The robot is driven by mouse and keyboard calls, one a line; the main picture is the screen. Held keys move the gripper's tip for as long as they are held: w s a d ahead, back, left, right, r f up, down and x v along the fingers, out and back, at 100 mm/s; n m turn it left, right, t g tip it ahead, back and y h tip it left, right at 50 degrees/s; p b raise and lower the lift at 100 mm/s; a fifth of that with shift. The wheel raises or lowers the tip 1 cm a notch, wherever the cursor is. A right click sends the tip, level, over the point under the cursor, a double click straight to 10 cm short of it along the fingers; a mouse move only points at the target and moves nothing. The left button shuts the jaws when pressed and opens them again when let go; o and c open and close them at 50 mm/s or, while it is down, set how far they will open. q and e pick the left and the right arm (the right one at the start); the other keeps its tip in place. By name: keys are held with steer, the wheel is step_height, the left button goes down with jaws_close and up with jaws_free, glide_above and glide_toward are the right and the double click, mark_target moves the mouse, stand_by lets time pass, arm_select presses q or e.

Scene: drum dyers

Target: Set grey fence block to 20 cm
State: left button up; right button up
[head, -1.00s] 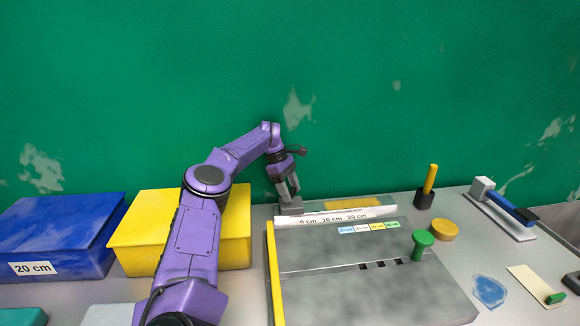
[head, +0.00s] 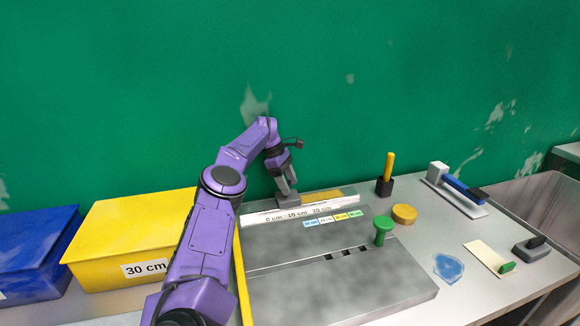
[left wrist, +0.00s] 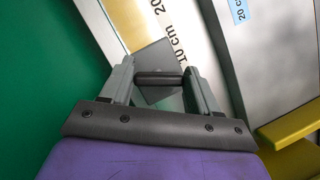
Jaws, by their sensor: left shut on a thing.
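The grey fence block (head: 289,203) sits on the rail behind the white scale strip (head: 285,218), which reads 0 cm, 10 cm and 20 cm. In the head view it stands between the 0 cm and 10 cm marks, closer to 10 cm. My left gripper (head: 288,191) is over it and shut on it. In the left wrist view the block (left wrist: 152,60) shows between the fingers (left wrist: 163,80), with a dark bar across it, beside the 10 cm mark. The fingers partly hide it. My right gripper is in neither view.
A yellow strip (head: 330,196) lies on the rail right of the block. The grey board (head: 330,280) has a green knob (head: 382,228). A yellow box (head: 130,245) labelled 30 cm and a blue box (head: 35,255) stand left. A green wall rises behind.

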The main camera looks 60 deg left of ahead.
mark_target(283, 198)
arm_select(q)
steer(key=shift+s+a+r, duration=0.15)
steer(key=shift+s+a, duration=0.35)
steer(key=shift+s, duration=0.35)
steer(key=o, duration=1.5)
steer(key=shift+a, duration=0.1)
steer(key=shift+w+f, duration=0.15)
steer(key=shift+f, duration=0.1)
steer(key=shift+r, duration=0.15)
step_height(283, 198, up, 3)
steer(key=shift+f, duration=0.1)
steer(key=shift+s+d+r+b, duration=0.2)
steer(key=shift+d+r+b, duration=0.25)
steer(key=shift+b, duration=0.6)
steer(key=shift+s+d+r+b, duration=0.2)
steer(key=shift+b, duration=0.2)
steer(key=s+d+r+b, duration=0.2)
steer(key=d+r, duration=0.1)
steer(key=s+d+r+b, duration=0.2)
steer(key=d, duration=0.2)
steer(key=s+d+r+b, duration=0.2)
steer(key=s+d+r, duration=0.1)
steer(key=shift+d+r, duration=0.25)
steer(key=shift+r, duration=0.1)
